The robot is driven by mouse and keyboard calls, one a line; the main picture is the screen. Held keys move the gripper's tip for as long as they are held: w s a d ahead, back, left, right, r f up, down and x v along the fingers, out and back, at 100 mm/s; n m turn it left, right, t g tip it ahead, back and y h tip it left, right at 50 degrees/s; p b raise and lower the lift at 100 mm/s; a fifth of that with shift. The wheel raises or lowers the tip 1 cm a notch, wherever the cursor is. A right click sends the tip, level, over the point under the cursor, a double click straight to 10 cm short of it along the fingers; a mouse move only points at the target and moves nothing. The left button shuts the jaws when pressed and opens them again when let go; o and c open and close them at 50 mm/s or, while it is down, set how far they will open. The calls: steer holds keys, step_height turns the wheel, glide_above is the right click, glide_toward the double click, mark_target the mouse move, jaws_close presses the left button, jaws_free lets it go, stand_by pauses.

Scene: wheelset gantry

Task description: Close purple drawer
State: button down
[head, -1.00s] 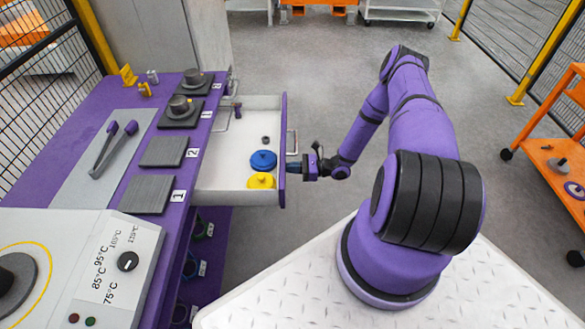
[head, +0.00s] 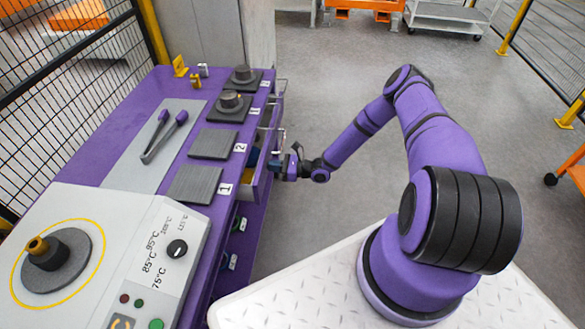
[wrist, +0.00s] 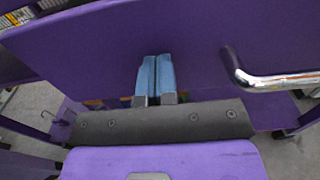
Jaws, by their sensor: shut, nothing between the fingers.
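In the wrist view the drawer's flat purple front (wrist: 95,50) fills much of the picture, with a silver bar handle (wrist: 280,80) at right. My gripper (head: 276,165) is at the outer side of the front. Its blue fingertips (wrist: 155,72) are together, empty, and against or very close to the panel, left of the handle.
The purple workbench (head: 112,120) carries tongs (head: 163,137), dark square plates (head: 195,184) and a heater with a dial (head: 176,249). Open shelves lie below. A wire fence (head: 60,90) stands behind.

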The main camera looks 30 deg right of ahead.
mark_target(254, 164)
steer(key=x, duration=0.6)
steer(key=shift+w+a, duration=0.2)
steer(key=shift+a, duration=0.05)
steer(key=shift+w+a+r, duration=0.1)
steer(key=shift+w+a, duration=0.05)
steer(key=shift+a, duration=0.05)
steer(key=shift+a+r, duration=0.1)
steer(key=shift+d, duration=0.25)
steer(key=v, duration=1.4)
